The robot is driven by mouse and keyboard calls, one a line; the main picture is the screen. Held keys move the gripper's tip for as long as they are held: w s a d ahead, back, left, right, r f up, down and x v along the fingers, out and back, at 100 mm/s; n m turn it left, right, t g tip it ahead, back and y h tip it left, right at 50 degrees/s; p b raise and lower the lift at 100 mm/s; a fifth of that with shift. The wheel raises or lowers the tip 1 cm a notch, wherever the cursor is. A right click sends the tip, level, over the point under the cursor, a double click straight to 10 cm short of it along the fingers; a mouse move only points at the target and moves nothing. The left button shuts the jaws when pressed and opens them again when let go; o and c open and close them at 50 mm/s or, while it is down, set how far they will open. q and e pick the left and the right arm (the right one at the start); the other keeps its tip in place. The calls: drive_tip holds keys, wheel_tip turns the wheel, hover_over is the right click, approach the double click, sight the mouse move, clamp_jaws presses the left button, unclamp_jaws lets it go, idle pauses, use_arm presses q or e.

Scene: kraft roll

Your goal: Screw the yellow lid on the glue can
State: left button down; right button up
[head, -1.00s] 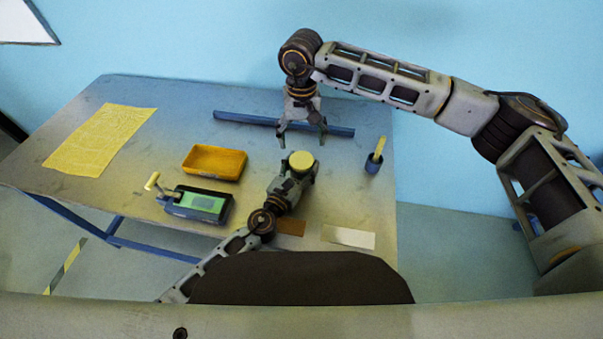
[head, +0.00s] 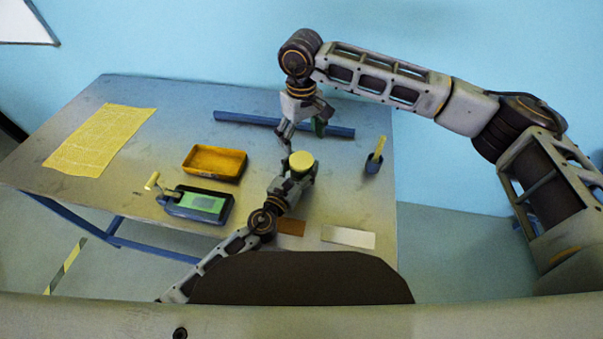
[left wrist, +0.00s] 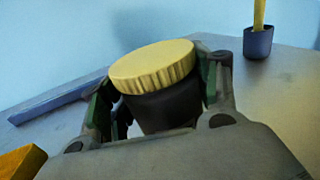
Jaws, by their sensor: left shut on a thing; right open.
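The yellow lid (head: 301,160) sits on top of the dark glue can, and its ribbed rim shows in the left wrist view (left wrist: 152,68). The glue can (left wrist: 165,108) stands between the green-padded fingers of my left gripper (left wrist: 158,105), which is shut on it. In the head view my left gripper (head: 296,178) hides most of the can. My right gripper (head: 302,134) is open and empty, just above and behind the lid, apart from it. Whether the lid sits fully down on the can cannot be told.
A yellow tray (head: 214,163) and a dark box with a green pad and a handle (head: 198,205) stand left of the can. A blue bar (head: 345,132) lies behind. A small cup with a yellow stick (head: 373,165) stands right. A yellow sheet (head: 100,140) lies far left.

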sight(301, 160)
drive_tip(key=shift+f, duration=4)
drive_tip(key=c, duration=1)
drive_tip(key=shift+m, duration=2.2)
drive_tip(key=shift+c, duration=0.2)
drive_tip(key=m, duration=0.8)
drive_tip(key=shift+m, duration=0.3)
drive_tip(key=m, duration=0.4)
drive_tip(key=shift+f, duration=0.1)
